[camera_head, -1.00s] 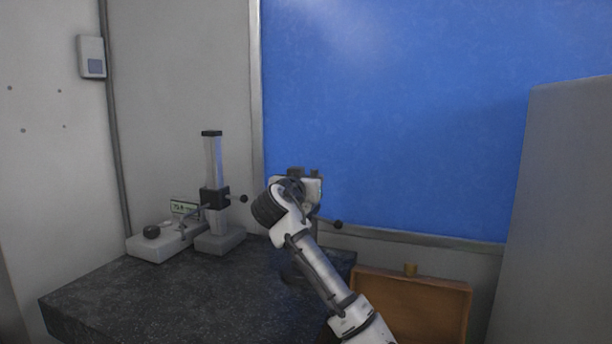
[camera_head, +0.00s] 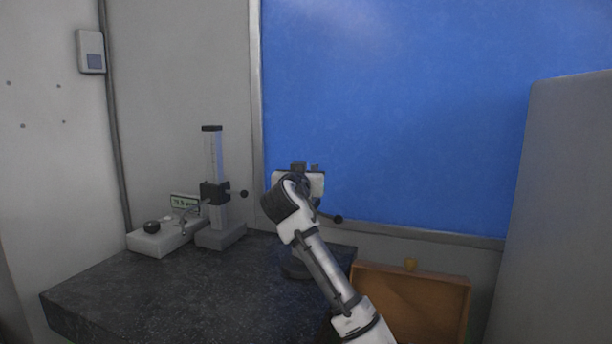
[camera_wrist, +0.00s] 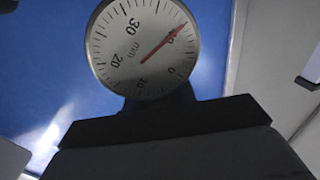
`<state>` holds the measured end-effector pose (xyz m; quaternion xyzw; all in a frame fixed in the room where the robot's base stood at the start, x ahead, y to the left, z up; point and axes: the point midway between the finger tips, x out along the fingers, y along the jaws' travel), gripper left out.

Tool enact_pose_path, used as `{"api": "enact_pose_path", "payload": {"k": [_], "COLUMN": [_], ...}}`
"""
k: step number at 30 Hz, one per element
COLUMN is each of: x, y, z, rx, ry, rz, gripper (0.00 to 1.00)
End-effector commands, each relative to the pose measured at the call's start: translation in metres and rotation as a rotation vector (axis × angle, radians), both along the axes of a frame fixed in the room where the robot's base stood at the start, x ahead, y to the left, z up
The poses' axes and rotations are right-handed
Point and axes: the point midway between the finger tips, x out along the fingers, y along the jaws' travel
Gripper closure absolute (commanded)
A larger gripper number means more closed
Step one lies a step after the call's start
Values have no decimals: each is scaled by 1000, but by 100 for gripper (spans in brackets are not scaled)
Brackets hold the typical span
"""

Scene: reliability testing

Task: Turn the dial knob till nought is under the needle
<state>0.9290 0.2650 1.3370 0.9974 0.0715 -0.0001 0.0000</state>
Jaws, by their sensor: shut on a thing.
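The round dial (camera_wrist: 150,50) fills the top middle of the wrist view, a pale face marked in mm with numerals from 0 to 40. Its red needle (camera_wrist: 160,44) points up and right, by the 40; the 0 lies lower right, clear of the needle. The dark end of my gripper (camera_wrist: 168,120) spans the wrist view just below the dial and is shut. The dial knob is hidden there, and the grip itself does not show. In the head view my wrist (camera_head: 288,203) covers the dial and part of its stand (camera_head: 293,268).
A height gauge with an upright column (camera_head: 213,165) and a white box (camera_head: 160,238) with a black knob stand left on the dark stone table (camera_head: 160,300). A black ball handle (camera_head: 338,219) sticks out right of my wrist. An orange-brown case (camera_head: 410,300) lies right.

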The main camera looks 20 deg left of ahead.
Motion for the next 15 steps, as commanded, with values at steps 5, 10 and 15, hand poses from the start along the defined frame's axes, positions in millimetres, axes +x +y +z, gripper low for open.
{"api": "enact_pose_path", "payload": {"k": [5, 10, 15], "x": [0, -1, -2], "y": [2, 4, 7], "z": [-1, 1, 1], "rx": [6, 5, 5], "ry": [3, 2, 1], "rz": [132, 288, 449], "gripper": [96, 96, 96]}}
